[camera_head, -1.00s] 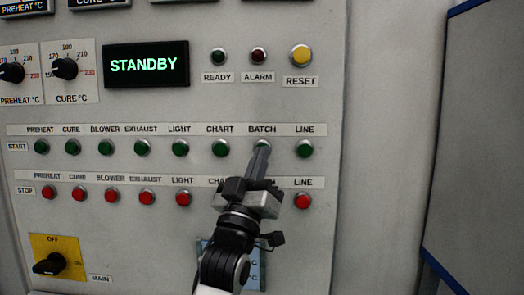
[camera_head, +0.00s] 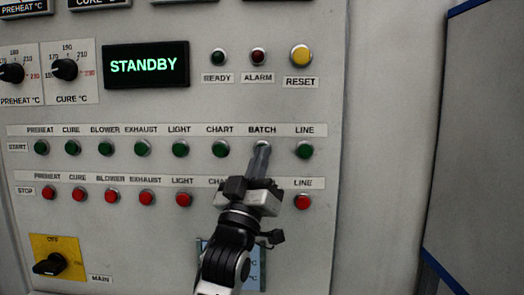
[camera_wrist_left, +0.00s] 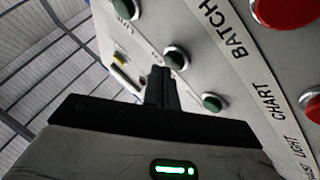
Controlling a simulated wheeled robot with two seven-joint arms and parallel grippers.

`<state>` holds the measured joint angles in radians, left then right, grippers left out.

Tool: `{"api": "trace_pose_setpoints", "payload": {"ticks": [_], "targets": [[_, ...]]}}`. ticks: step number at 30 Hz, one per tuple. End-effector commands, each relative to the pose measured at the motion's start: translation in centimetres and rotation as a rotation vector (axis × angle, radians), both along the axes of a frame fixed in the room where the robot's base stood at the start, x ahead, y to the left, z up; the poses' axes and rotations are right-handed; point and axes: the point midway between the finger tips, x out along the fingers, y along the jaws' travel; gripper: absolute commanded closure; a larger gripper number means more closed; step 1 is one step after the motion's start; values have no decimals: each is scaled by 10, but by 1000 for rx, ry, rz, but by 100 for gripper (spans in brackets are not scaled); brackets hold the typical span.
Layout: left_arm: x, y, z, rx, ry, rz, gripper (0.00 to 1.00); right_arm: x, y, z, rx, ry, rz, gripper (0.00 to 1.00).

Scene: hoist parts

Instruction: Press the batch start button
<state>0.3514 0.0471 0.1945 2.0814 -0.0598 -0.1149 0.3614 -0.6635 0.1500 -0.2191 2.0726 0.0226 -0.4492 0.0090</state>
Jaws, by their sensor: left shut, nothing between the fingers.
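The batch start button (camera_head: 262,144) is a green round button in the upper START row, under the BATCH label. The tip of my left gripper (camera_head: 262,151) lies over its lower part in the head view and hides much of it. The gripper is shut and empty, its narrow fingers pointing at the panel. In the left wrist view the fingertips (camera_wrist_left: 160,72) are right beside a green button (camera_wrist_left: 175,60), which seems to be the batch start button. I cannot tell whether they touch it. My right gripper is not in view.
Green CHART (camera_head: 220,148) and LINE (camera_head: 304,150) start buttons flank it. Red stop buttons (camera_head: 303,201) run below, some hidden by my arm. The display (camera_head: 146,64) reads STANDBY. A yellow RESET button (camera_head: 301,55) sits above right.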

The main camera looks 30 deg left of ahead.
Motion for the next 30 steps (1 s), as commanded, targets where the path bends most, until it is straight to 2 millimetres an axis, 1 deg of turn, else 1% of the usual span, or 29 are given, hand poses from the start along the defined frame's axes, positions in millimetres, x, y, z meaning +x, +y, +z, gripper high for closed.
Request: {"api": "trace_pose_setpoints", "payload": {"ticks": [11, 30], "targets": [[1, 1, 0, 0, 0, 0, 100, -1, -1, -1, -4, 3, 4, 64], [8, 5, 0, 0, 2, 0, 100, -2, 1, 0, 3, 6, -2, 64]]}}
